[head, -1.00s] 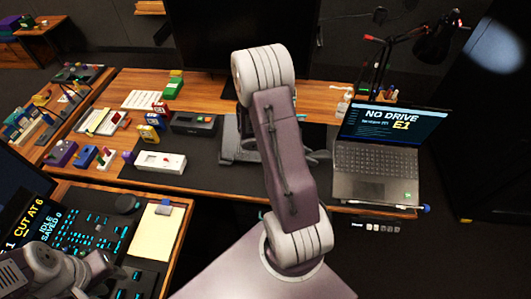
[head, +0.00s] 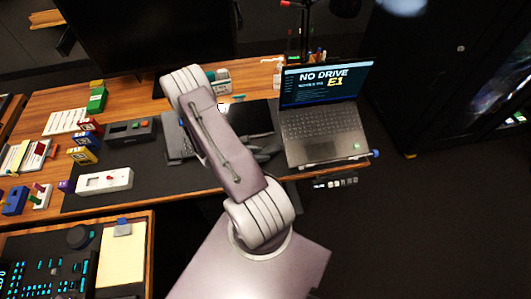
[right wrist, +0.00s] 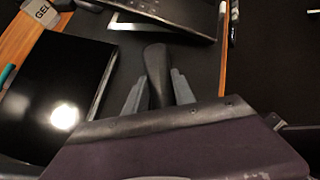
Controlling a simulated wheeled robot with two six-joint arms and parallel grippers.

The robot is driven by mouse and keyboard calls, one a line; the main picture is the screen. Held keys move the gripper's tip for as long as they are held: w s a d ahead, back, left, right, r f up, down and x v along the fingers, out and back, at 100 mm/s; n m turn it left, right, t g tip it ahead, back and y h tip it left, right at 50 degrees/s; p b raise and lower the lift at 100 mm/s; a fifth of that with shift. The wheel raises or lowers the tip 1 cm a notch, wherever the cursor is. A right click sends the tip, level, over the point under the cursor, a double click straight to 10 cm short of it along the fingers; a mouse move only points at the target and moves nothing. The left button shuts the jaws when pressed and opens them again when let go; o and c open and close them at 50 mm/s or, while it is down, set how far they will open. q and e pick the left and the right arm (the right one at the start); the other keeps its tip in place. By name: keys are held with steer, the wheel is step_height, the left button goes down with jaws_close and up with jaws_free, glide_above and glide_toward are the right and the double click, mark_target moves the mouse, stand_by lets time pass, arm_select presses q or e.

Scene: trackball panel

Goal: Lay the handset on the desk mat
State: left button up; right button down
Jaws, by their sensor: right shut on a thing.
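The dark handset (right wrist: 157,68) shows in the right wrist view, standing out between the two grey fingers of my right gripper (right wrist: 157,92), which is shut on it. In the head view the right gripper (head: 264,148) is mostly hidden behind my own arm, near the front of the desk, left of the laptop. The handset cannot be made out clearly there. The black desk mat (head: 145,158) lies on the wooden desk, and dark mat surface (right wrist: 205,66) shows beside the handset. I cannot tell whether the handset touches it. My left gripper is out of view.
An open laptop (head: 322,130) stands right of the gripper. A glossy black slab (right wrist: 50,90) lies to the left in the wrist view. A grey device (head: 178,150) sits left of my arm, with a white box (head: 104,181) farther left. Bare mat lies between these two.

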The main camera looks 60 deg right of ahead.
steer(key=shift+s+d+f, duration=0.2)
steer(key=shift+s+d, duration=0.1)
steer(key=shift+d, duration=0.25)
steer(key=shift+s+d+f, duration=0.15)
steer(key=shift+s+d, duration=0.1)
steer(key=shift+d, duration=0.3)
steer(key=shift+f, duration=0.35)
steer(key=c, duration=1.1)
jaws_free()
steer(key=shift+o, duration=0.2)
steer(key=shift+r+p, duration=0.3)
steer(key=v, duration=1.2)
steer(key=shift+f, duration=0.1)
